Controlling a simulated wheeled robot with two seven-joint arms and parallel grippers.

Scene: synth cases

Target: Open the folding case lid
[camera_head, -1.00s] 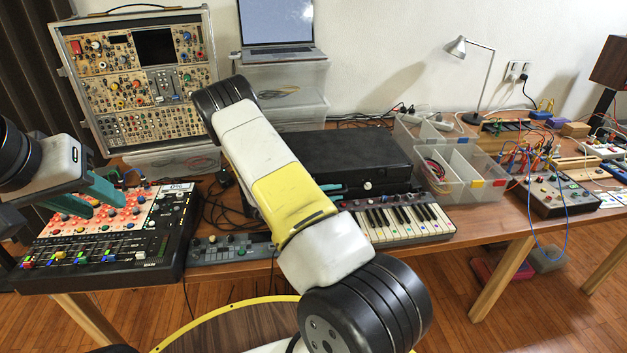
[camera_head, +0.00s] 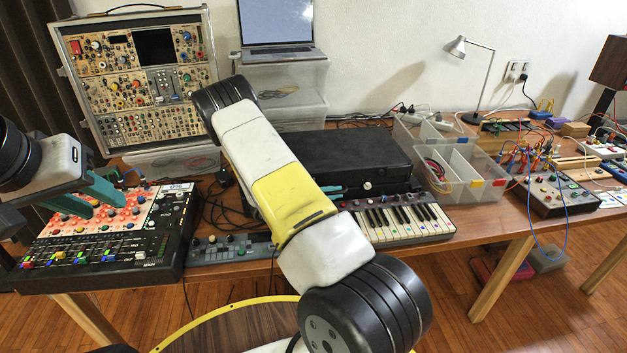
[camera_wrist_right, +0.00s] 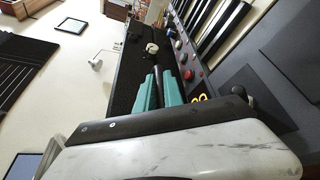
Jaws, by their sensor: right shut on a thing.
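The folding case (camera_head: 395,186) is black and stands mid-table. Its lid (camera_head: 350,155) lies flat and looks closed, with a pale round knob (camera_head: 367,185) on its front side. My right arm crosses in front of the case's left part. In the head view only a bit of teal finger of my right gripper (camera_head: 333,189) shows at the lid's front edge. In the right wrist view, its teal fingers (camera_wrist_right: 161,88) are close together at the lid's edge, near the knob (camera_wrist_right: 152,48). The gripped part is mostly hidden. My left gripper (camera_head: 104,201) is open and empty above a mixer.
A small keyboard (camera_head: 405,219) lies right before the case. The mixer (camera_head: 150,240) is at left, a synth rack (camera_head: 140,85) behind it. A laptop (camera_head: 277,30) stands behind the case. Clear bins (camera_head: 460,170) stand close on the right.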

